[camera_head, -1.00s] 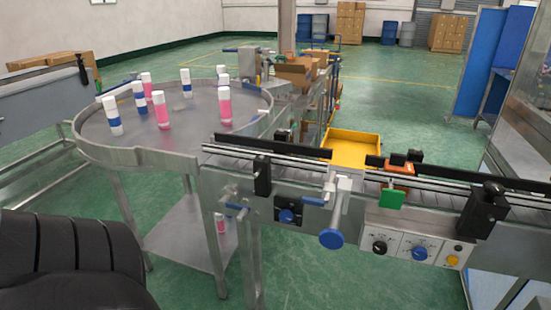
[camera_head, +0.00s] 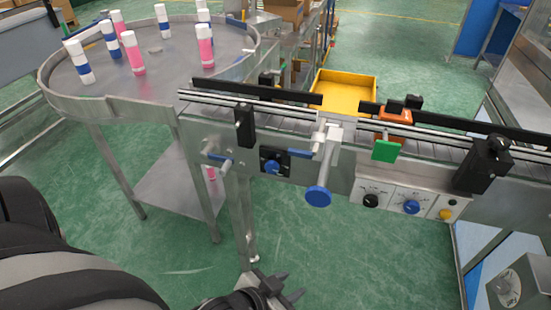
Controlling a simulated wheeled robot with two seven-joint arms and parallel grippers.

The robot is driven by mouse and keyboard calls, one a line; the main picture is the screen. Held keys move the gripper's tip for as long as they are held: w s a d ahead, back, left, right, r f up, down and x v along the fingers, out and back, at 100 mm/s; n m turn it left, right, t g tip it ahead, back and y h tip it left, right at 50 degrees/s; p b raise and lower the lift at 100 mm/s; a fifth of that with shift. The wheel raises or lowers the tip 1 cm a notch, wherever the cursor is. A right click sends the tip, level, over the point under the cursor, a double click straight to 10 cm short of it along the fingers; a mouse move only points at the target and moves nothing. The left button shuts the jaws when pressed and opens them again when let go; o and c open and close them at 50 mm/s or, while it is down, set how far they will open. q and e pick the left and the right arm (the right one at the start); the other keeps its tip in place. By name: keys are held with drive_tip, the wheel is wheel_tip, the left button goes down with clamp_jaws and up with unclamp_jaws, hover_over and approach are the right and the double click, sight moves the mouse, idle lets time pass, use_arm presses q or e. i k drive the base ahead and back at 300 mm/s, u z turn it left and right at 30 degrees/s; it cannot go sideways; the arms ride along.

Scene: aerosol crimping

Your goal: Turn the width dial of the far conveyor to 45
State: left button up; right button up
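A conveyor (camera_head: 450,152) with black guide rails runs across the middle to the right. Its front carries a blue knob on a dark plate (camera_head: 272,167), a large blue handwheel (camera_head: 318,196) on a rod, and a control box with a black knob (camera_head: 371,201), a blue knob (camera_head: 411,207) and a yellow button (camera_head: 445,214). Dial markings are too small to read, and I cannot tell which one sets width. My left gripper (camera_head: 291,285) is low at the bottom centre, below and apart from the conveyor. Its two dark fingers look spread and empty. My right gripper is not in view.
A round steel table (camera_head: 110,103) at left holds several white-capped pink and blue cans. A yellow tray (camera_head: 345,92) sits behind the conveyor. Conveyor legs (camera_head: 240,215) stand near my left gripper. A grey machine part (camera_head: 517,285) is at bottom right. Green floor is open below the control box.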

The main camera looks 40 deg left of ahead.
sight(271, 166)
drive_tip(key=u, duration=1.25)
